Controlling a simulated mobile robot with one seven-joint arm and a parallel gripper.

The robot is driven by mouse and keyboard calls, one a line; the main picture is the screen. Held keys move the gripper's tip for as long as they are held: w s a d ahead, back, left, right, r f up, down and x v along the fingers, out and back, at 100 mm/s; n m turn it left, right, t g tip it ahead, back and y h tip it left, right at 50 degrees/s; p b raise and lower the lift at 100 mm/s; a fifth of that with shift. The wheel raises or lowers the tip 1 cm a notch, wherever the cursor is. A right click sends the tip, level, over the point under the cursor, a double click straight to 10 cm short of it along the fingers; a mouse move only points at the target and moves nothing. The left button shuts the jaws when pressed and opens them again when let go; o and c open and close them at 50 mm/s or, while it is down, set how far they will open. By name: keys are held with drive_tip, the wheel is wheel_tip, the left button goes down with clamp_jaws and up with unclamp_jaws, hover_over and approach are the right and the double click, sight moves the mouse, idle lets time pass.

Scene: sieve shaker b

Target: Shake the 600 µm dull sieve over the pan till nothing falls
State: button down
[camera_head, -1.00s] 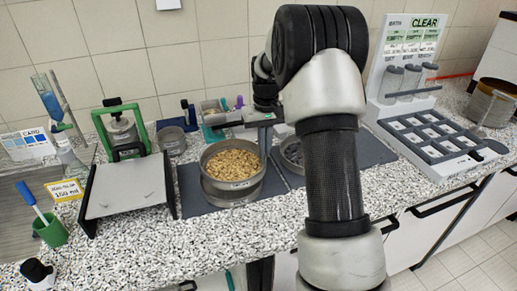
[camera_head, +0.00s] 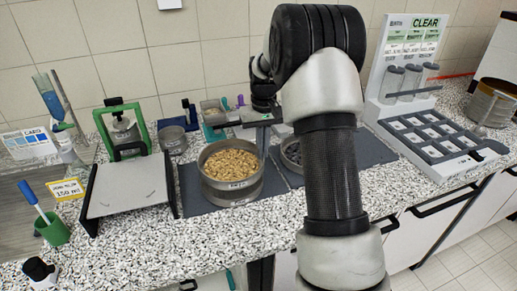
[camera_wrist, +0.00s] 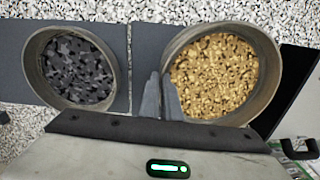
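A round grey metal sieve (camera_head: 207,172) full of golden grains stands at the left of the mat area, with a small unreadable label on its front. It also shows at the right in the wrist view (camera_wrist: 273,55). The pan is largely hidden beneath it; I cannot tell whether the two touch. My gripper (camera_wrist: 163,80) has its two fingers close together at the sieve's near wall, shut on the rim. In the head view my gripper (camera_head: 264,128) is at the sieve's right side. Whether grains are falling is hidden.
A second round vessel (camera_wrist: 118,75) with dark grains stands beside the sieve, mostly hidden by my arm in the head view. A grey tray (camera_head: 127,186) and green-framed device (camera_head: 122,130) are left. A rack with jars (camera_head: 410,80) is right.

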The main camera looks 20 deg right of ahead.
drive_tip(key=shift+s+d, duration=0.1)
drive_tip(key=shift+d, duration=0.35)
drive_tip(key=shift+w+a, duration=0.2)
drive_tip(key=shift+a, duration=1.05)
drive_tip(key=shift+d, duration=0.15)
drive_tip(key=shift+s+d, duration=0.2)
drive_tip(key=shift+d, duration=0.9)
